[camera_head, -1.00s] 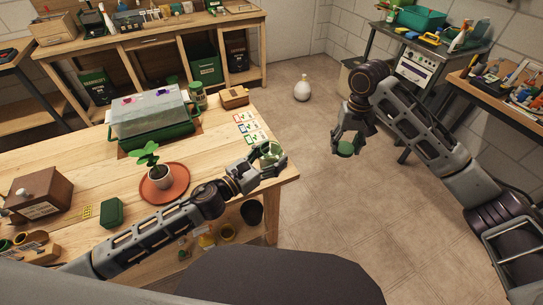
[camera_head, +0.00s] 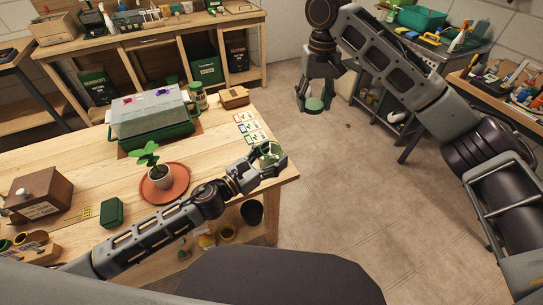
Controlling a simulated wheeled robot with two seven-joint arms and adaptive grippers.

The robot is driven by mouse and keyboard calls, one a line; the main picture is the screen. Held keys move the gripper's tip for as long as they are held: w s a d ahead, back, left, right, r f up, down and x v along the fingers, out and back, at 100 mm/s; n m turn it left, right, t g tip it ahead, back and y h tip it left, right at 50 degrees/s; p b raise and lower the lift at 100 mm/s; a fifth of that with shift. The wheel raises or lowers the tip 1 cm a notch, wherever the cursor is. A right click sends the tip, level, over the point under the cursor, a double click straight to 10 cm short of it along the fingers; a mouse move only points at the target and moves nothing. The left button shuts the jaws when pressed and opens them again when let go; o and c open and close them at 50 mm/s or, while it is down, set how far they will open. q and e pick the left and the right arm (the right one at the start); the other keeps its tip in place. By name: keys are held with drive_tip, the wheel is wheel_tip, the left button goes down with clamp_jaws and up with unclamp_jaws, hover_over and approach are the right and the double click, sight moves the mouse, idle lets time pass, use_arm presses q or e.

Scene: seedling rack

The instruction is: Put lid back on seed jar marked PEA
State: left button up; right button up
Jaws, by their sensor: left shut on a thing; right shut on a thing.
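My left gripper (camera_head: 270,160) is shut on a glass jar with a green tint (camera_head: 271,151) at the right end of the wooden bench. The jar's top looks uncovered; any PEA marking on it is too small to read. My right gripper (camera_head: 315,99) is shut on a round green lid (camera_head: 316,104). It holds the lid in the air, above and to the right of the jar in the picture, clearly apart from it.
The wooden bench (camera_head: 80,165) bears a potted seedling on a terracotta saucer (camera_head: 181,193), a covered green propagator (camera_head: 160,140), seed packets (camera_head: 247,128), a small wooden box (camera_head: 235,97) and a green box (camera_head: 112,212). Open floor (camera_head: 350,190) lies right of the bench.

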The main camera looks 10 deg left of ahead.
drive_tip(key=s+a+r+n, duration=0.25)
drive_tip(key=a+r, duration=0.25)
drive_tip(key=a, duration=0.5)
drive_tip(key=s+a+f+m, duration=0.1)
drive_tip(key=s+f, duration=0.4)
drive_tip(key=s, duration=0.1)
drive_tip(key=shift+s+f, duration=0.3)
drive_tip(key=shift+f+m, duration=0.1)
drive_tip(key=shift+m, duration=0.15)
drive_tip(key=shift+w+f, duration=0.1)
drive_tip(key=shift+f, duration=1.85)
